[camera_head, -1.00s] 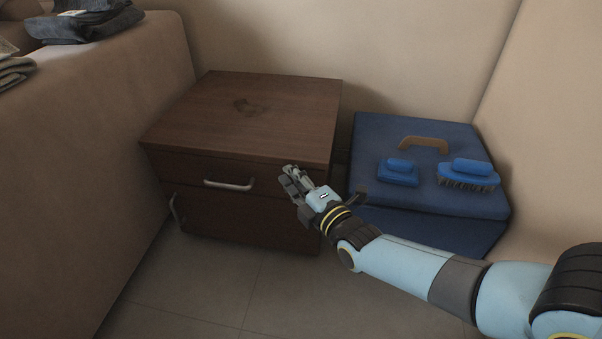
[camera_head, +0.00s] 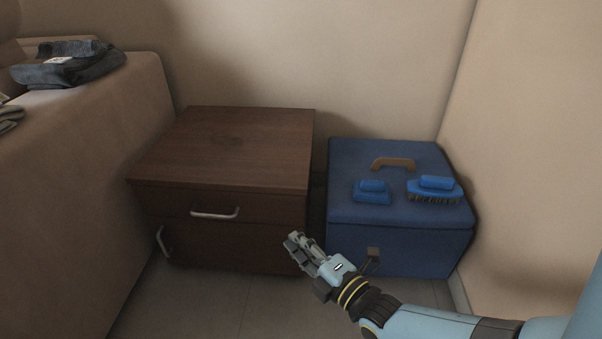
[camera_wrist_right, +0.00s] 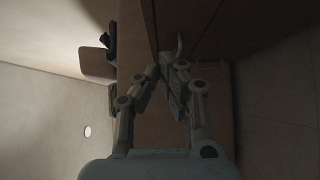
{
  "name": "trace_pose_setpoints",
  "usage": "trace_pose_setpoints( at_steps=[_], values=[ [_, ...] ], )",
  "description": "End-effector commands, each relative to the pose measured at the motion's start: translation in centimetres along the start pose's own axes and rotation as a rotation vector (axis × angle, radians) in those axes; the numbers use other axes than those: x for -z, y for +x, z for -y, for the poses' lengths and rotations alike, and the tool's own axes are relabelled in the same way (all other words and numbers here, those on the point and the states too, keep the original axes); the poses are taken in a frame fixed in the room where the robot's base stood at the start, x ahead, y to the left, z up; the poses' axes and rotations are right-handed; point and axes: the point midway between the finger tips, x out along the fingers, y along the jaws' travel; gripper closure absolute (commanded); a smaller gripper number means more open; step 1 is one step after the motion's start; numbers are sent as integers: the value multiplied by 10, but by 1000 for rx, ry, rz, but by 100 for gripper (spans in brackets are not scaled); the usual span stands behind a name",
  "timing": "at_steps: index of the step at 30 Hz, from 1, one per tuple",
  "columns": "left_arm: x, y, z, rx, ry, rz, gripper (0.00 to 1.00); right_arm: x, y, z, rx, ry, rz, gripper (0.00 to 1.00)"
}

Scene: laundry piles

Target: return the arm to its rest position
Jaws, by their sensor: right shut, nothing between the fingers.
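My right gripper (camera_head: 299,247) is in front of the brown wooden cabinet (camera_head: 225,150), near its lower right front corner. Its fingers are shut with nothing between them. The fingers also show together in the right wrist view (camera_wrist_right: 172,72). My right arm comes in from the lower right of the head view. My left gripper is not in view.
A blue box (camera_head: 400,240) with a tan handle (camera_head: 393,163) stands right of the cabinet. Two blue brushes (camera_head: 372,191) (camera_head: 434,190) lie on its lid. Folded dark clothes (camera_head: 70,65) lie on the beige surface (camera_head: 80,150) at left. Floor (camera_head: 205,300) shows in front of the cabinet.

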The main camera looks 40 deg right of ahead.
Motion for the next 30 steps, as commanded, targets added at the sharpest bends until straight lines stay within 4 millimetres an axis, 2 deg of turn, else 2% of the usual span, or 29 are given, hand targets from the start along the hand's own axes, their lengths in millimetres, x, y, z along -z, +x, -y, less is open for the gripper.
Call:
trace_pose_setpoints(
  at_steps=[11,14,15,18,25,30],
  values=[
    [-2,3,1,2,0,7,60,0,-10,2,6,-1,0,100],
    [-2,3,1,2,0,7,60,-1,-29,12,38,-3,0,100],
    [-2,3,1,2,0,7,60,-1,-42,14,50,-3,-2,100],
    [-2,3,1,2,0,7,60,7,-57,-2,75,19,-21,100],
    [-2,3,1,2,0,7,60,31,-75,-15,409,354,1,100],
    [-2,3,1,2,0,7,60,43,-102,-33,704,664,162,100]
  ],
)
